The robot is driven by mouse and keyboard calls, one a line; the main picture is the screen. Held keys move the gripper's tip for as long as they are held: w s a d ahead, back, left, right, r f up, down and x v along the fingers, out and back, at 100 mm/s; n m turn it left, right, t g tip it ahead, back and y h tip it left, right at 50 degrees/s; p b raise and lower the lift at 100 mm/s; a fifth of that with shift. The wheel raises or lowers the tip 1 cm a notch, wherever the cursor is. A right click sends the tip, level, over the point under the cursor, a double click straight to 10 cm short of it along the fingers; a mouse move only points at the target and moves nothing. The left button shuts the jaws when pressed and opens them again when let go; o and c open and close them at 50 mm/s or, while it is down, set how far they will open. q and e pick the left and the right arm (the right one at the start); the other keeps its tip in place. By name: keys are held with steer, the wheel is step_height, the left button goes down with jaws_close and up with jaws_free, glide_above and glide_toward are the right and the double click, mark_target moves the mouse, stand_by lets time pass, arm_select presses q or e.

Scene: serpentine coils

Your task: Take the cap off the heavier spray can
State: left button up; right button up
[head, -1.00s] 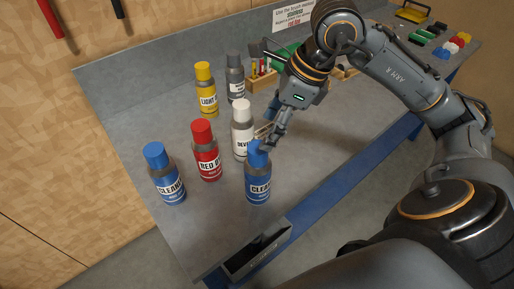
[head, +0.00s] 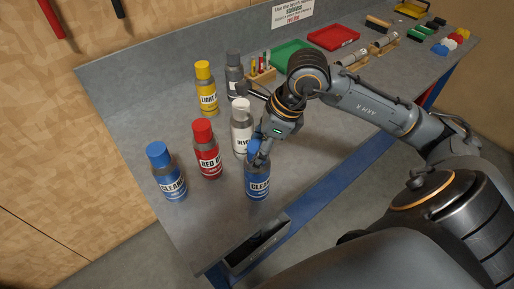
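Two blue-capped spray cans labelled "CLEAN..." stand upright on the grey bench in the head view: the left can (head: 170,178) and the right can (head: 257,181). My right gripper (head: 259,153) is at the top of the right can, with its fingers at the blue cap (head: 252,147). The gripper partly hides this cap. I cannot tell whether the fingers are closed on it or whether the cap is fully seated. The left can has its blue cap (head: 157,150) on. My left gripper is not in view. Nothing visible shows which can is heavier.
A red can (head: 207,155), a white can (head: 241,130), a yellow can (head: 206,92) and a grey can (head: 235,75) stand close by. Green (head: 292,55) and red (head: 333,37) trays lie farther back. An open metal trough (head: 256,252) is at the front edge.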

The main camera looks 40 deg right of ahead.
steer(key=c, duration=0.8)
steer(key=shift+r, duration=0.1)
